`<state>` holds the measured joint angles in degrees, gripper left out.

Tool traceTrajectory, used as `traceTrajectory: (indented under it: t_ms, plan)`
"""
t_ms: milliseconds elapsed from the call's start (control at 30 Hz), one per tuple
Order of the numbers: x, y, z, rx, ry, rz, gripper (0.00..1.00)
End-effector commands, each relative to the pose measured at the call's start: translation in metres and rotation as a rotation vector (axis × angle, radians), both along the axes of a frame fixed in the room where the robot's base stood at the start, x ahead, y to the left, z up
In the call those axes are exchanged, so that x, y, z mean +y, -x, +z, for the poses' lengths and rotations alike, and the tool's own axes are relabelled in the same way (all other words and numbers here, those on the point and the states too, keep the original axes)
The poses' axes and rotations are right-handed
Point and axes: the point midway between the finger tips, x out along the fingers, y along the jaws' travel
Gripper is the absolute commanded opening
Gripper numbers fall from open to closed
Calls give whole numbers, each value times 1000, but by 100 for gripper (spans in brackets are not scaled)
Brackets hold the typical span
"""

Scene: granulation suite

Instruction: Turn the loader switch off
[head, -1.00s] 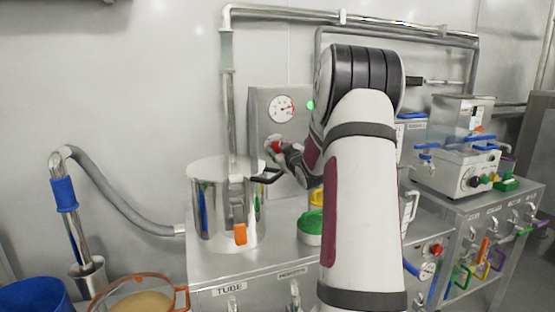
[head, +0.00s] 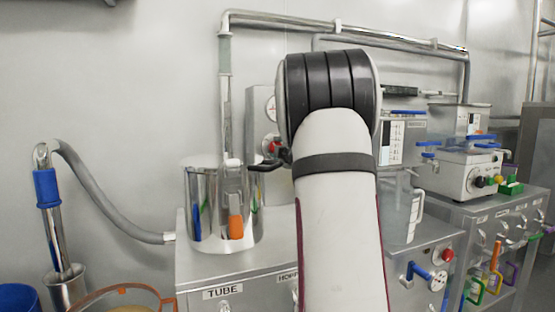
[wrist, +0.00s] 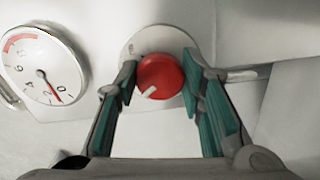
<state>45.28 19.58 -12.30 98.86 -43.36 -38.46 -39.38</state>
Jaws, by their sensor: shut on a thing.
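The loader switch appears to be the red round knob (wrist: 160,76) on a pale disc in the wrist view. Its white mark points to the lower left. My gripper (wrist: 162,84) has its two teal-padded fingers on either side of the knob and is shut on it. The knob (head: 272,147) also shows small in the head view, on the grey wall panel (head: 257,115) behind the steel vessel. My arm hides most of that panel and part of my gripper (head: 276,153).
A dial gauge (wrist: 43,68) sits left of the knob, its needle near 0. A clear jug (head: 400,215) and a white instrument (head: 465,175) stand to the right.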

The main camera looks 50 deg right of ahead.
Motion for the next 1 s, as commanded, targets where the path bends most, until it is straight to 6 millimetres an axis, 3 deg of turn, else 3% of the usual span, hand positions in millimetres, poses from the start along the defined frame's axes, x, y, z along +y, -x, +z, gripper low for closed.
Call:
traceTrajectory:
  t_ms: [333,900,933,1000]
  plan:
    - [0,0,-1,81,130,0,8]
    - [0,0,-1,98,156,1,8]
    - [0,0,-1,98,156,1,38]
    - [0,-1,-1,98,156,1,54]
